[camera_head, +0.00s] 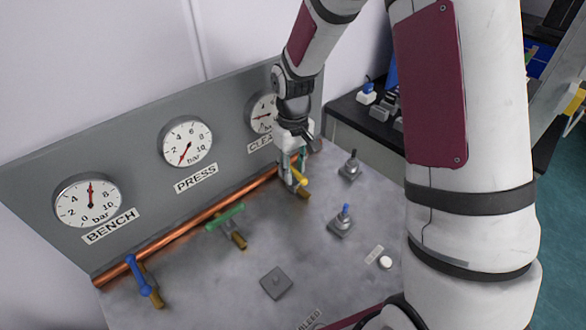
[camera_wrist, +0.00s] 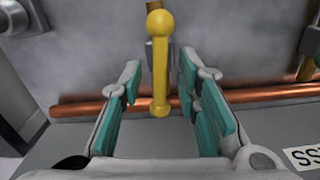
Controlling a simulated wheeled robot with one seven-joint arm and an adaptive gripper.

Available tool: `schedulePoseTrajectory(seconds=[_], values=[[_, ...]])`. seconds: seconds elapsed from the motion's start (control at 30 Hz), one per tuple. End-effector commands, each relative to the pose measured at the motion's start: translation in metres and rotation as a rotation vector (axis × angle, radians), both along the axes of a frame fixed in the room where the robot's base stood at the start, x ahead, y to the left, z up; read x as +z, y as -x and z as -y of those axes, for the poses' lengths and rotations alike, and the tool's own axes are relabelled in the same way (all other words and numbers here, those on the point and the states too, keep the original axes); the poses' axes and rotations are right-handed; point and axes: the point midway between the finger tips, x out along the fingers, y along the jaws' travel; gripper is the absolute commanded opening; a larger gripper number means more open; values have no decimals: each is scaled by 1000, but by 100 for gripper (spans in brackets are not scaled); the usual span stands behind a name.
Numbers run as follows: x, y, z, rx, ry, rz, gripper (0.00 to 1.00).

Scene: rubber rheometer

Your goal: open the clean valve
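The clean valve has a yellow handle (camera_head: 299,178) and a brass body (camera_head: 304,194). It sits below the gauge marked CLEAN (camera_head: 264,113), at the right end of the copper pipe. In the wrist view the yellow handle (camera_wrist: 160,65) runs up and down the picture, across the line of the pipe. My gripper (camera_head: 292,168) is at this valve and hides part of it in the head view. In the wrist view its teal-padded fingers (camera_wrist: 158,82) are open, one on each side of the handle, with a visible gap on both sides.
A green-handled valve (camera_head: 225,218) and a blue-handled valve (camera_head: 144,275) stand further left along the copper pipe (camera_head: 205,217). Two toggle-like knobs (camera_head: 342,221) (camera_head: 351,165) and a white button (camera_head: 385,262) are on the panel to the right. The PRESS gauge (camera_head: 186,143) and BENCH gauge (camera_head: 89,201) are behind.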

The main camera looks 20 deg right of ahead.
Motion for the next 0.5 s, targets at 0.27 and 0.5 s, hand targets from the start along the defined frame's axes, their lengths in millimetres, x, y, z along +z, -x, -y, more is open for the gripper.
schedulePoseTrajectory(seconds=[0.27,0.5], values=[[-7,0,0,0,0,1,30],[-7,0,0,0,0,1,5]])
